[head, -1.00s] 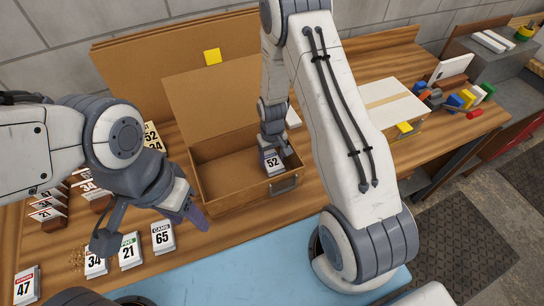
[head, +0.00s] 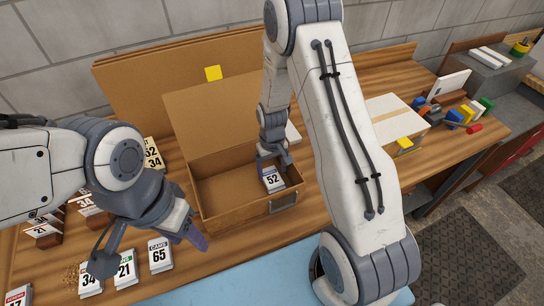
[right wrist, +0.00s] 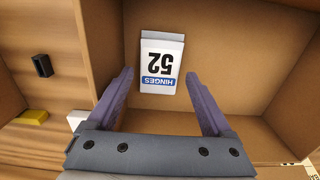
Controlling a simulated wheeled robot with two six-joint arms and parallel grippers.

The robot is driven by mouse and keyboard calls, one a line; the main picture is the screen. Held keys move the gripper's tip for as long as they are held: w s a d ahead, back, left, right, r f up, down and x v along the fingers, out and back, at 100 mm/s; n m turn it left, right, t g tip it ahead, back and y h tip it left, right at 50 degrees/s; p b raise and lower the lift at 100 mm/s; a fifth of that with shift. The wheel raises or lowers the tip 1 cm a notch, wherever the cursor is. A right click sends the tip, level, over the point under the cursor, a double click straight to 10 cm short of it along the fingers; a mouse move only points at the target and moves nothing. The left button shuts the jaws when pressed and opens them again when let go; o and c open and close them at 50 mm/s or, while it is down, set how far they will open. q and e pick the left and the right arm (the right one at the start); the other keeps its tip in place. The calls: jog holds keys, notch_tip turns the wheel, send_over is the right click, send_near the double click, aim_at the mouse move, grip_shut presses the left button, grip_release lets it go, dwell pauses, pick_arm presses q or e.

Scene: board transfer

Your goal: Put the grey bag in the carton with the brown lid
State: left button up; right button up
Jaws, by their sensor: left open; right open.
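The carton (head: 240,214) stands open on the bench with its tall brown lid (head: 215,110) raised at the back; its inside also shows in the right wrist view (right wrist: 225,55). A pale grey-white bag (head: 273,179) marked 52 lies inside, near the right wall. In the right wrist view this bag (right wrist: 161,62) reads HINGES on a blue band, and lies clear beyond the fingers. My right gripper (head: 272,157) is open and empty just above it. My left gripper (head: 196,238) is open and empty in front of the carton, beside bag 65.
Bags 65 (head: 160,255), 21 (head: 125,270) and 34 (head: 90,281) stand along the front left of the bench. More tagged bags stand behind my left arm.

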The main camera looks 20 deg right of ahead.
aim_at(272, 178)
notch_tip(272, 178, up, 9)
jog(key=b, duration=0.2)
jog(key=s+a+r+n, duration=0.2)
jog(key=s+a+r, duration=0.25)
jog(key=a, duration=0.25)
jog(key=s+a+r+n, duration=0.2)
jog(key=s+a+r, duration=0.1)
jog(key=s, duration=0.6)
jog(key=s+a+r+n+y, duration=0.1)
jog(key=s+a+r, duration=0.3)
jog(key=s, duration=0.6)
jog(key=shift+s+a+r+n, duration=0.15)
jog(key=shift+a+r+n, duration=0.15)
jog(key=shift+a+n, duration=0.45)
jog(key=shift+d, duration=0.2)
